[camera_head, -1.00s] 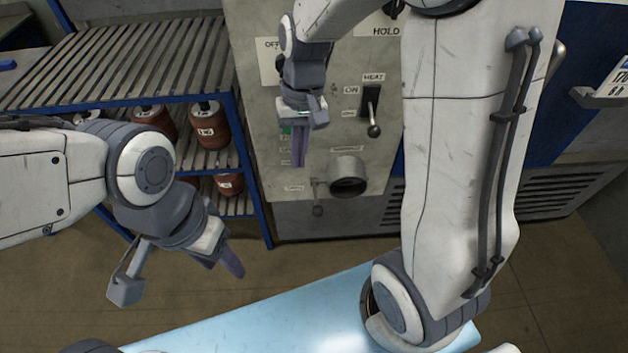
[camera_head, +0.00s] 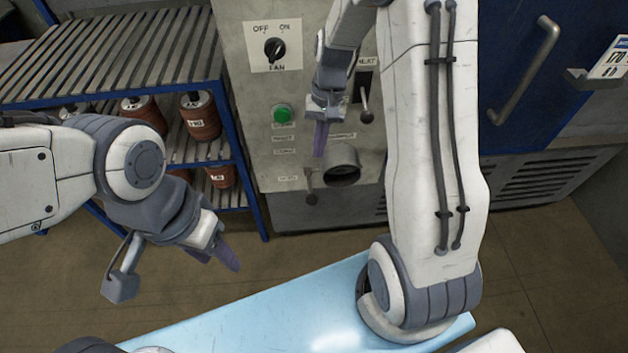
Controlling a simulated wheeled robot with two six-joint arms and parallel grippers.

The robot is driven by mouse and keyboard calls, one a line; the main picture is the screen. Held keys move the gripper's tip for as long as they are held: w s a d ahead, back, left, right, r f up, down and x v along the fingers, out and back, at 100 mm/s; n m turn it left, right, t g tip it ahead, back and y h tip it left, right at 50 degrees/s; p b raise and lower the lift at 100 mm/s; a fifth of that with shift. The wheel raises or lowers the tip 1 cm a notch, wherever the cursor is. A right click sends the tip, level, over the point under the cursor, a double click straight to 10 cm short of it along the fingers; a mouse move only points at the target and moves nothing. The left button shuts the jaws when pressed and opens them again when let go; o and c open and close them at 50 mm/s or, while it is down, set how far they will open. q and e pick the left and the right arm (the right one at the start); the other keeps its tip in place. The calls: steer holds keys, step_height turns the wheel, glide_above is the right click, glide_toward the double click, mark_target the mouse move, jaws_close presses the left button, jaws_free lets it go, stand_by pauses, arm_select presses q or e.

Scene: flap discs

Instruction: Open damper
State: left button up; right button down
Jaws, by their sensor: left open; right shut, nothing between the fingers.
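The damper's round duct stub (camera_head: 343,167) sticks out low on the grey control panel (camera_head: 262,95). A small lever (camera_head: 311,190) with a dark knob hangs down at its left; its upper part is partly hidden. My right gripper (camera_head: 320,138) is shut and empty in front of the panel, its fingers pointing down just above and left of the duct, apart from the lever knob. My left gripper (camera_head: 228,255) is open and empty, low in front of the shelf, well away from the panel.
Above are the fan knob (camera_head: 274,48), a green button (camera_head: 282,114) and the heat lever (camera_head: 366,115). A blue shelf (camera_head: 242,140) with several reddish-brown canisters stands left. A blue door with a handle (camera_head: 523,72) is at right. Floor below the panel is clear.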

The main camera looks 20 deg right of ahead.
glide_above(310, 185)
steer(key=d, duration=0.2)
steer(key=w+d+x, duration=0.1)
steer(key=x, duration=0.5)
arm_select(q)
steer(key=shift+f, duration=0.15)
arm_select(e)
steer(key=shift+s+a+f, duration=0.3)
steer(key=shift+s+a, duration=0.05)
steer(key=shift+s, duration=0.2)
steer(key=shift+s+a+f, duration=0.3)
steer(key=shift+s+f, duration=0.05)
steer(key=shift+s, duration=0.2)
steer(key=shift+s+a+f, duration=0.3)
steer(key=shift+s+a, duration=0.05)
steer(key=shift+s, duration=0.2)
arm_select(q)
steer(key=shift+s+f, duration=0.1)
arm_select(e)
steer(key=shift+a+f, duration=0.1)
